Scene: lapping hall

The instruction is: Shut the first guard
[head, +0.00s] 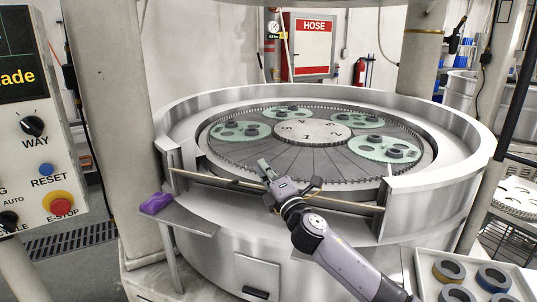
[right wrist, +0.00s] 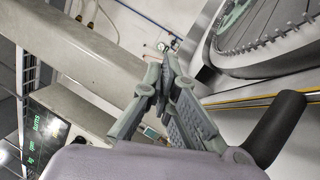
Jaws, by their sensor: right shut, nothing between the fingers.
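The round lapping machine (head: 450,118) has a gap in the front of its raised steel wall, and its toothed plate shows through it. A thin guard edge with a yellowish line (head: 350,203) runs low across this gap, so the guard looks lowered, with the gap open above it. The yellow-lined edge also shows in the right wrist view (right wrist: 245,101). My right gripper (head: 264,166) is over this edge near the middle of the gap, its fingers together and empty. In the right wrist view, its fingertips (right wrist: 168,62) point away from a dark rounded bar (right wrist: 280,128). My left gripper is out of view.
A control panel (head: 35,150) with a red E-stop stands at left. A purple cloth (head: 158,203) lies on a small side shelf (head: 190,218). A tray with several rings (head: 424,262) is at lower right. Posts flank the machine. Discs with rings sit on the plate.

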